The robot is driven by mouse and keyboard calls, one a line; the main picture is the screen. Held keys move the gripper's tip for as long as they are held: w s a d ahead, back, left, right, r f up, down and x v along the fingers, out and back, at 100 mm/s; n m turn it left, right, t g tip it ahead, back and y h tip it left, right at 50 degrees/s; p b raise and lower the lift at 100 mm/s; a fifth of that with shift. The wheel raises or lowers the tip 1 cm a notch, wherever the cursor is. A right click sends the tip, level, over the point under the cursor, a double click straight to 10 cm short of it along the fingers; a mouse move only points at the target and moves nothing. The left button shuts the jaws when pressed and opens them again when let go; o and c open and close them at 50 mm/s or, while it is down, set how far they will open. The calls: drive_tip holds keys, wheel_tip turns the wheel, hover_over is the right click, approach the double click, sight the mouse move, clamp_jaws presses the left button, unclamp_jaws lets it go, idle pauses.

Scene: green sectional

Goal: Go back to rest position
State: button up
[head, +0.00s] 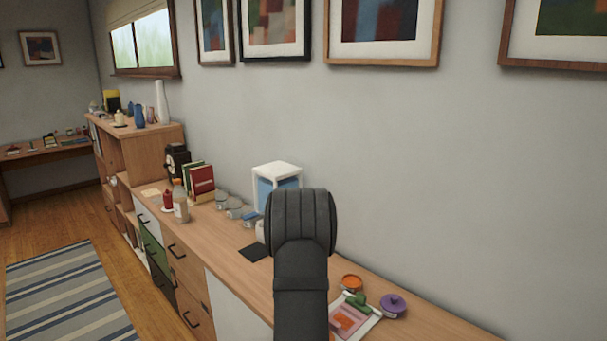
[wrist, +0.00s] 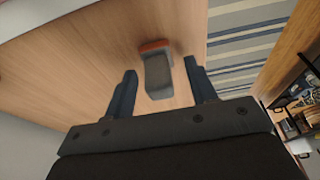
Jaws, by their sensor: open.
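My gripper (wrist: 160,67) is open in the wrist view, with its two dark blue fingers apart. A blurred grey object with an orange-red end (wrist: 157,72) shows in the gap between the fingertips, over the wooden top. No finger is seen touching it. I cannot tell how far below the fingers it is. In the head view my black arm rises over the counter and hides the gripper and part of the counter.
The wooden counter (head: 227,242) runs along the wall. A bottle (head: 180,204), books (head: 203,180), glass jars (head: 221,201) and a white-framed box (head: 277,176) stand left of my arm. An orange bowl (head: 351,283) and a purple lidded pot (head: 393,305) are at right. A striped rug (head: 70,295) lies on the floor.

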drive_tip(key=shift+w+a, duration=0.1)
drive_tip(key=shift+w, duration=0.1)
drive_tip(key=v, duration=0.3)
drive_tip(key=shift+w+a+r, duration=0.2)
drive_tip(key=shift+a+r, duration=0.05)
drive_tip(key=shift+r, duration=0.1)
drive_tip(key=s+d+r, duration=0.5)
drive_tip(key=d+r, duration=0.2)
drive_tip(key=d, duration=0.3)
drive_tip(key=s+a+f+m+t+h, duration=0.1)
drive_tip(key=s+a+f+m+t, duration=0.2)
drive_tip(key=s+a+m+t, duration=0.45)
drive_tip(key=w+d+r+m+g, duration=0.1)
drive_tip(key=w+d+g, duration=0.1)
drive_tip(key=w+d, duration=0.6)
drive_tip(key=shift+g, duration=0.35)
drive_tip(key=shift+o, duration=0.2)
drive_tip(key=shift+d, duration=0.1)
